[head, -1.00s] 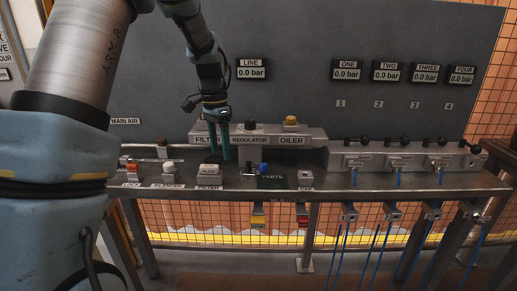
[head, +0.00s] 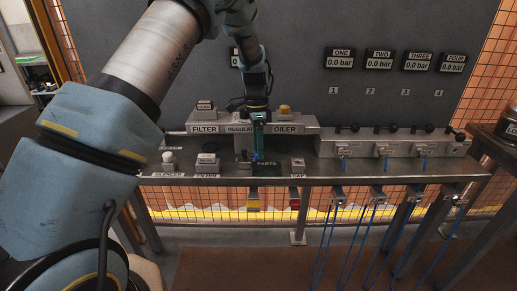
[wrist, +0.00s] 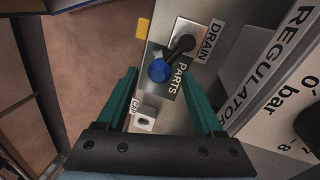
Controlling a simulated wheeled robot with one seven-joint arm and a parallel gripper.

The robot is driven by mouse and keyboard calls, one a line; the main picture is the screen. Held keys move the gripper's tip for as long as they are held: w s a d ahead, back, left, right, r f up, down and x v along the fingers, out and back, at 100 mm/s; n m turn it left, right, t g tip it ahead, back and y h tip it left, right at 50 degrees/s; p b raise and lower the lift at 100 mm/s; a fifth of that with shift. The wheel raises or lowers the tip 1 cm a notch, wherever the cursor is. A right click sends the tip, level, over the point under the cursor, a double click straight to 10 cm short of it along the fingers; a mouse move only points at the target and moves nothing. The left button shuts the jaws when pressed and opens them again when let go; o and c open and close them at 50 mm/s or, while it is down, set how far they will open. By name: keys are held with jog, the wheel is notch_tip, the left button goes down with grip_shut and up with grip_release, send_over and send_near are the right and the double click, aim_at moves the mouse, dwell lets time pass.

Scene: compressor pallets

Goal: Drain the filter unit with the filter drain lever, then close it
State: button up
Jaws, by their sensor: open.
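The drain lever is a black arm with a blue knob (wrist: 159,70), on a metal plate labelled DRAIN (wrist: 196,37) in the wrist view. The knob lies ahead of and between the green fingertips of my gripper (wrist: 160,79), which are apart with nothing held; contact with the knob is not clear. In the head view my gripper (head: 257,143) points down in front of the regulator and largely hides the lever; only a bit of blue shows at its tips. The filter unit (head: 204,128) is the grey block labelled FILTER, left of the regulator.
The dark PARTS panel (head: 268,176) lies beside the lever. A small block labelled CAP (head: 298,164) stands to its right, and the regulator housing (wrist: 240,85) is close to the right finger. A white-knobbed silencer (head: 168,162) and another filter block (head: 206,163) stand on the left shelf.

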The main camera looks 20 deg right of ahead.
jog(key=shift+s+a+f, duration=0.1)
jog(key=shift+s+f, duration=0.05)
jog(key=shift+f, duration=0.65)
jog(key=shift+c, duration=0.2)
grip_shut()
